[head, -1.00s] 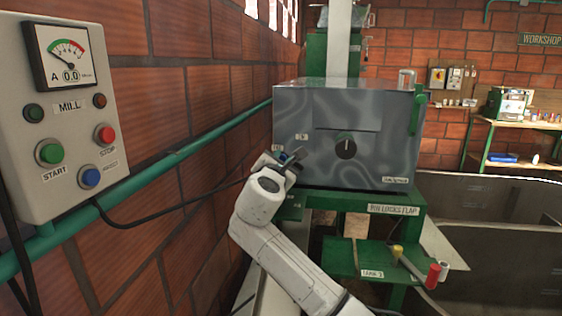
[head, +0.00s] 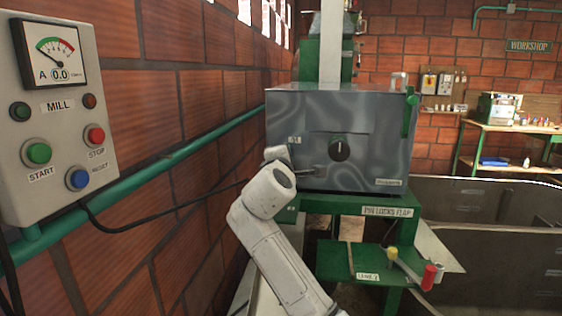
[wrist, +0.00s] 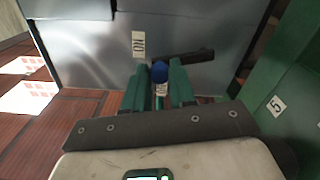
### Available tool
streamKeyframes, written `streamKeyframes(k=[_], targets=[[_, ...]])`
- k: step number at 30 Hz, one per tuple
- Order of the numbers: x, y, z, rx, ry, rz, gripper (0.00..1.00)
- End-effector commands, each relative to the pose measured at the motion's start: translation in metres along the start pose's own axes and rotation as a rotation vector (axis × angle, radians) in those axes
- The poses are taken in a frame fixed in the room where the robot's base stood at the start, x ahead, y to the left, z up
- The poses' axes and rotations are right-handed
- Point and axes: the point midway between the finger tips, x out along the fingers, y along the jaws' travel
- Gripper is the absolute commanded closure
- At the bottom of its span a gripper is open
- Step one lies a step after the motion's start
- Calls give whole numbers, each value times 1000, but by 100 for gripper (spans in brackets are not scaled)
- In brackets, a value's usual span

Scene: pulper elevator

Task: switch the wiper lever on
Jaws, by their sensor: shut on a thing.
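The wiper lever shows in the wrist view as a blue knob (wrist: 159,71) with a dark bar reaching right from it along the metal face. My gripper (wrist: 157,84) has a green finger on each side of the knob and is shut on the lever. A white label reading ON, seen turned over, is on the face just left of the knob. My white wrist there covers most of the gripper and hides the knob.
The MILL panel (head: 60,190) with its gauge and buttons is on the brick wall at left. A green pipe (head: 200,143) runs along that wall. A green stand (head: 375,203) carries the box, with a red-ended handle (head: 429,277) low at right.

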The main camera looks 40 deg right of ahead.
Motion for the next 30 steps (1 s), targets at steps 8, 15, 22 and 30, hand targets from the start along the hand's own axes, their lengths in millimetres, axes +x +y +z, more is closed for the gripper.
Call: streamKeyframes(k=[8, 15, 22, 30], targets=[[0, -3, 10, 177, -2, -3, 100], [0, -4, 15, 257, -3, -4, 100], [0, -4, 16, 281, -3, -4, 100], [1, -4, 17, 282, -4, -5, 100]])
